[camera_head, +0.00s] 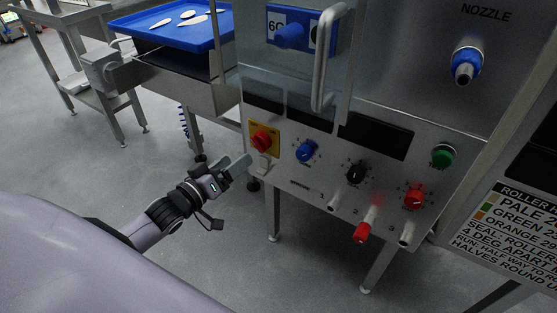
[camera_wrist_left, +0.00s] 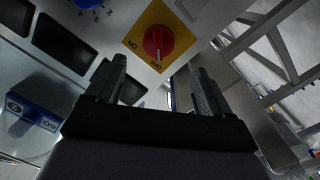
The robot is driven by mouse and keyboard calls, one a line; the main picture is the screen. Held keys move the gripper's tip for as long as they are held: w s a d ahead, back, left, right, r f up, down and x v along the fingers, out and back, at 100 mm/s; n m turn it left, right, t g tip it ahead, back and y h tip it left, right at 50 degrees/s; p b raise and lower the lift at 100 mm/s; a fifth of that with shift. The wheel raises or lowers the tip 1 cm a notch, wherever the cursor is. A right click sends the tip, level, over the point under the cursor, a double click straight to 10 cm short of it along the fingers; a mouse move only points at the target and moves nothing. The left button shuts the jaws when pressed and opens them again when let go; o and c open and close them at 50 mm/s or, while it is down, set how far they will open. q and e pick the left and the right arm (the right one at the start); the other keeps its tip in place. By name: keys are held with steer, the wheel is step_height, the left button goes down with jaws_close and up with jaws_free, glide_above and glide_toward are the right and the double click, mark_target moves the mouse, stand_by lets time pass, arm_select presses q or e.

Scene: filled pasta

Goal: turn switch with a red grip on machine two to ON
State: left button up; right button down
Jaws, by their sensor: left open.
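The switch with the red grip (camera_head: 261,139) sits on a yellow plate at the left end of the machine's (camera_head: 380,180) front panel. In the left wrist view the red grip (camera_wrist_left: 158,42) is above the fingertips, with lettering that reads ON at its left and OFF below. A pale mark on the grip appears to point toward OFF. My left gripper (camera_head: 241,166) is open and empty, just below and left of the switch, apart from the grip. Its two fingers (camera_wrist_left: 159,75) show spread in the left wrist view. My right gripper is not in view.
Blue (camera_head: 306,151), black (camera_head: 356,173), red (camera_head: 414,197) and green (camera_head: 443,155) controls sit right of the switch. A red-ended nozzle (camera_head: 365,228) sticks out below. A vertical handle (camera_head: 326,60) projects above. A blue tray (camera_head: 165,28) stands back left. Floor left of the machine is open.

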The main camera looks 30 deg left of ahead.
mark_target(255, 145)
arm_select(q)
steer(key=shift+w+d+b, duration=0.2)
steer(key=shift+w+b, duration=0.25)
steer(key=shift+w, duration=0.95)
steer(key=shift+w+d+b, duration=0.25)
steer(key=shift+w+b, duration=0.25)
steer(key=shift+w, duration=0.95)
steer(key=shift+w+d+b, duration=0.2)
steer(key=shift+w+b, duration=0.25)
steer(key=shift+w, duration=0.95)
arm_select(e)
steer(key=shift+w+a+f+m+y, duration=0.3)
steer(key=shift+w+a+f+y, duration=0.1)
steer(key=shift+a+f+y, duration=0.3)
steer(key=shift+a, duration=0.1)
arm_select(q)
steer(key=c, duration=1)
steer(key=shift+c, duration=0.2)
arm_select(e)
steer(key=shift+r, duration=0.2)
